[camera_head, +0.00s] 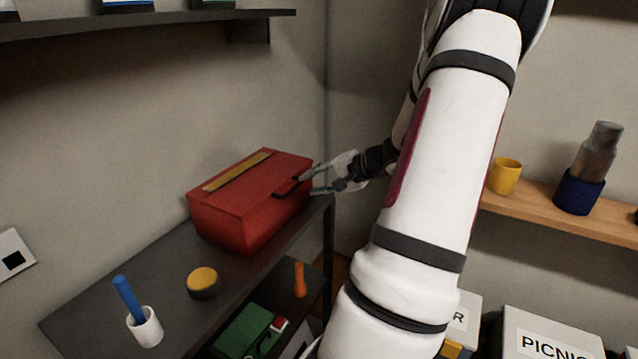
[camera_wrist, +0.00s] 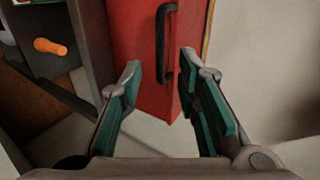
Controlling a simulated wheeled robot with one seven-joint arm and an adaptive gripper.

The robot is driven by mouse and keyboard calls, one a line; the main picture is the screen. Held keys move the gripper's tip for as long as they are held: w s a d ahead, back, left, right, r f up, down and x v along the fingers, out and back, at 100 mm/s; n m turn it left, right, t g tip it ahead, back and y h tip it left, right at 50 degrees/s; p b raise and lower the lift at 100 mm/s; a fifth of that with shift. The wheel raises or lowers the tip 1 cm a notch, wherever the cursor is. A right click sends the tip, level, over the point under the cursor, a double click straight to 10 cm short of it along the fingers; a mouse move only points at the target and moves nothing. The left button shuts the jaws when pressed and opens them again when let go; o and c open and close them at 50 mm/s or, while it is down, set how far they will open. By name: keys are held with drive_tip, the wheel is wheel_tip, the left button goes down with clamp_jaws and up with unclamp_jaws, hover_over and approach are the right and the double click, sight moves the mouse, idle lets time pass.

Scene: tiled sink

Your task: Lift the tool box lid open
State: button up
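The red tool box (camera_head: 235,220) stands on the dark shelf top, its lid (camera_head: 262,178) down. A yellow strip runs along the lid, and a dark handle (camera_head: 288,188) sits at the edge facing my arm. In the wrist view the handle (camera_wrist: 163,42) is upright in the picture, ahead of and between my fingers. My gripper (camera_head: 316,184) is beside the handle end of the box. Its green-padded fingers (camera_wrist: 158,88) are apart with nothing held between them. I cannot tell from these views whether a fingertip touches the box.
A yellow-topped round item (camera_head: 202,282) and a white cup (camera_head: 146,327) with a blue stick stand on the shelf top (camera_head: 110,300). An orange item (camera_head: 300,279) and a green box (camera_head: 245,331) are on the level below. A wooden shelf (camera_head: 545,213) holds a yellow mug (camera_head: 505,176).

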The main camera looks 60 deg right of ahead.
sight(295, 188)
drive_tip(key=shift+b+x, duration=2.55)
drive_tip(key=shift+x, duration=1.6)
drive_tip(key=shift+w, duration=0.1)
clamp_jaws()
